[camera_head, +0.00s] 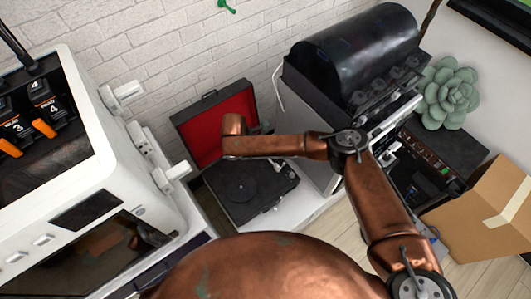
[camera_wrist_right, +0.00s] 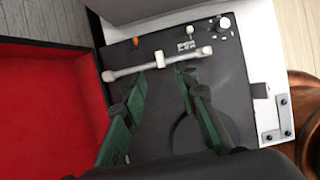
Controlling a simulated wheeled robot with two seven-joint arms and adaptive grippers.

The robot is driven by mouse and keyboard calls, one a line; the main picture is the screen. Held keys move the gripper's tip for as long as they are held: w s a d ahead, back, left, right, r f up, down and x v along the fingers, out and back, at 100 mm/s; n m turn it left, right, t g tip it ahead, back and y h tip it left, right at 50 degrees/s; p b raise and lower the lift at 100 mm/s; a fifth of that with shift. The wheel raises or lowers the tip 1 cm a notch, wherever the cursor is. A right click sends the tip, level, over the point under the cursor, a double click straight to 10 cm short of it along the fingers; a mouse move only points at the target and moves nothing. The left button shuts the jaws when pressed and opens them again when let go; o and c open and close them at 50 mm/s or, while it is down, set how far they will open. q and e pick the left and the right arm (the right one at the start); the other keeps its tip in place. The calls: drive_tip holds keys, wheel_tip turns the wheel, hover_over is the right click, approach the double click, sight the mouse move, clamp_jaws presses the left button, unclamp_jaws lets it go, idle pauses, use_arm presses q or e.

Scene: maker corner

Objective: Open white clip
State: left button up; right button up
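The record player (camera_head: 222,205) lies open on a white cabinet, with its red-lined lid (camera_head: 196,131) raised behind it. In the right wrist view, a pale tonearm (camera_wrist_right: 155,65) with a white knob at each end crosses its dark deck. A small white piece (camera_wrist_right: 186,46) stands beside the tonearm near its right end; I cannot tell for sure if this is the clip. My right gripper (camera_wrist_right: 163,76) has its two dark green fingers spread, with the tips close to the tonearm and nothing clearly held. My forearm hides this gripper in the head view. My left gripper is not in view.
In the head view, a large white machine (camera_head: 140,195) stands left, a black-hooded machine (camera_head: 355,55) right, and a cardboard box (camera_head: 485,215) far right.

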drive_tip(key=b+x, duration=0.2)
drive_tip(key=x, duration=0.5)
drive_tip(key=shift+f, duration=0.25)
drive_tip(key=shift+c, duration=0.7)
clamp_jaws()
